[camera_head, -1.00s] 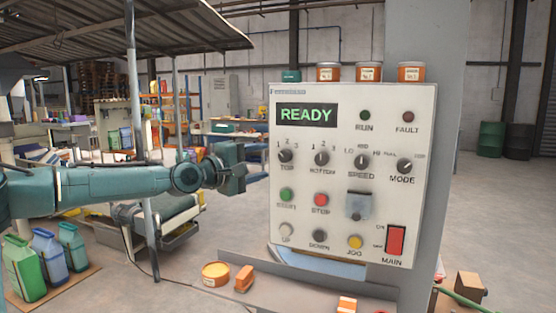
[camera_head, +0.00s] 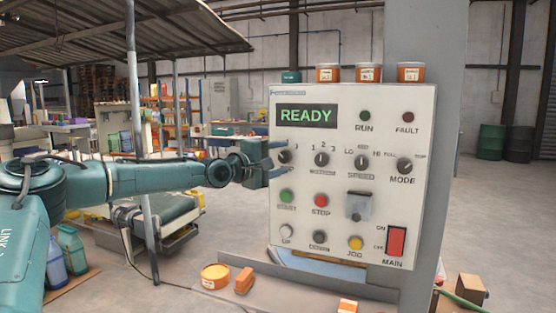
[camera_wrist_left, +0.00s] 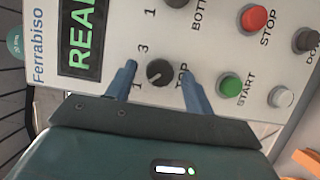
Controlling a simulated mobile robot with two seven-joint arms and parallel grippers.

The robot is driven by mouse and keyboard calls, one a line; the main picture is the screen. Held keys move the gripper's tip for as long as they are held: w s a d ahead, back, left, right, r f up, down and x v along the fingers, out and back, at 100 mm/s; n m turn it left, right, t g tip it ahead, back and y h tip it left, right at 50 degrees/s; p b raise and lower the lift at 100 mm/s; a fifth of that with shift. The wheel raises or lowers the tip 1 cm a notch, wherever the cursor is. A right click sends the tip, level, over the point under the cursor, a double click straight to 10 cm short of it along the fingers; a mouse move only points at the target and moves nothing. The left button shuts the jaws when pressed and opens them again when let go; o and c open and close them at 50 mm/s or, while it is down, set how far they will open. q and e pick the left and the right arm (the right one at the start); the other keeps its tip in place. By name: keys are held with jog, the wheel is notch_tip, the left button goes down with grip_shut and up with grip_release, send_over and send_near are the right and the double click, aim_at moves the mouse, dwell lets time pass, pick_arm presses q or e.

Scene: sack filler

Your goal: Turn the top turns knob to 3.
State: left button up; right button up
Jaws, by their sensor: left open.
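The top turns knob (camera_head: 285,157) is a black round knob at the upper left of the white control panel (camera_head: 340,240). My left gripper (camera_head: 279,158) is open, with its blue fingers on either side of this knob. In the left wrist view the knob (camera_wrist_left: 160,73) sits between the two fingertips (camera_wrist_left: 158,70), with gaps beside it and no visible grip. Its light mark appears to point toward the 1. The 1 and the 3 show there; the 2 is hidden by a finger. My right gripper is not in view.
The bottom knob (camera_head: 321,159) is just right of the top knob. The green start button (camera_head: 286,195) and red stop button (camera_head: 321,200) are below. The display (camera_head: 306,115) reads READY. Tins stand on top of the panel, and a ledge with an orange tin (camera_head: 215,276) is below.

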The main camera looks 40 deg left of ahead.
pick_arm(q)
jog(key=shift+c, duration=0.4)
jog(key=c, duration=0.9)
